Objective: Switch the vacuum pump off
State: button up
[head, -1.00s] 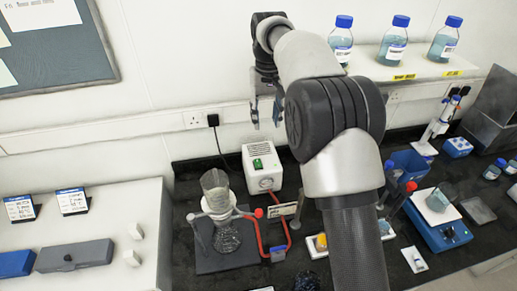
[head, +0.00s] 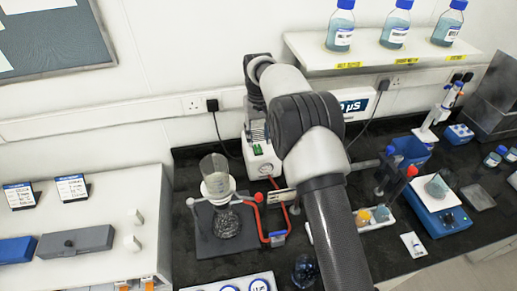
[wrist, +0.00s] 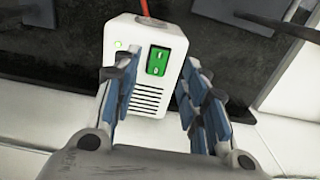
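The vacuum pump (head: 262,162) is a white box on the dark bench against the wall, partly hidden by my arm in the head view. It also shows in the wrist view (wrist: 170,33), with a green rocker switch (wrist: 157,60) on its top, vent slots and a small lit green light (wrist: 119,44). The green switch shows small in the head view (head: 257,149). My gripper (wrist: 149,72) is open and empty, its two blue-grey fingers apart on either side of the switch as seen from the wrist. I cannot tell whether the fingers touch the pump.
A glass filter flask (head: 226,222) with a funnel stands left of the pump, joined by red tubing (head: 262,225). A wall shelf (head: 370,57) with several blue-capped bottles is at upper right. A black plug and cable (head: 212,105) run behind the pump.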

aim_at(258, 152)
notch_tip(258, 152, down, 6)
jog(key=shift+r, duration=0.15)
jog(key=shift+c, duration=0.4)
grip_shut()
